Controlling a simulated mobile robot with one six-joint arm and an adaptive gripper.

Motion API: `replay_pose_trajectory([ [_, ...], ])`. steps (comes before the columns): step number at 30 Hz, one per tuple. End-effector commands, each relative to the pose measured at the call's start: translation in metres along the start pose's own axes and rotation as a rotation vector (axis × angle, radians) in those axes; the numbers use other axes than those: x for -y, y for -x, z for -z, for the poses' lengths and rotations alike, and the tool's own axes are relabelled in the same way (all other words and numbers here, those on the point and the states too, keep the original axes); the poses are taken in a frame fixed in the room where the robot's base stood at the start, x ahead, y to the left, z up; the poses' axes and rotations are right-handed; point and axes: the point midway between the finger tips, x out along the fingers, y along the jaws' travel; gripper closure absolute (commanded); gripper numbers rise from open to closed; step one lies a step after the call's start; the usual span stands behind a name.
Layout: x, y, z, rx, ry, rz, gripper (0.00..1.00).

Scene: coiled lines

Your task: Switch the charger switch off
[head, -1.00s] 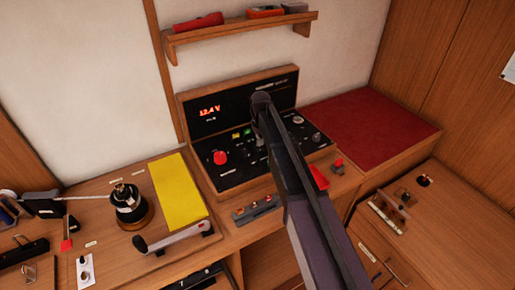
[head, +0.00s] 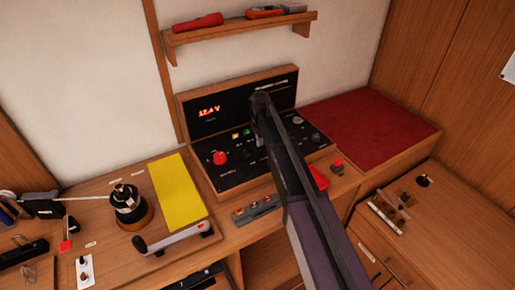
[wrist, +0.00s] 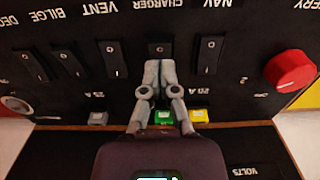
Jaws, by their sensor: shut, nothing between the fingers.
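The charger switch (wrist: 159,48) is a dark rocker under the CHARGER label (wrist: 160,4) in the wrist view. Only its upper part shows, with a small mark on it; the fingers cover the lower part. My gripper (wrist: 160,64) is shut and empty, its fingertips together over the switch's lower part. I cannot tell whether they touch it. In the head view my arm hides most of the switch row, with my gripper at the control panel (head: 235,178).
The VENT switch (wrist: 114,58) and NAV switch (wrist: 208,54) flank it closely. A red knob (wrist: 290,70) is farther right. Green (wrist: 162,117) and yellow (wrist: 197,116) fuses sit below, near the fingers.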

Motion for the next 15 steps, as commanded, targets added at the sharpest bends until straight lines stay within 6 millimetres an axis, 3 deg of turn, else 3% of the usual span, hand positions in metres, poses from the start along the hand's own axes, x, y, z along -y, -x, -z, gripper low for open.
replay_pose_trajectory([
  [15, 0.0007, -0.005, 0.0002, 0.0, 0.001, 0.0, 1.0],
])
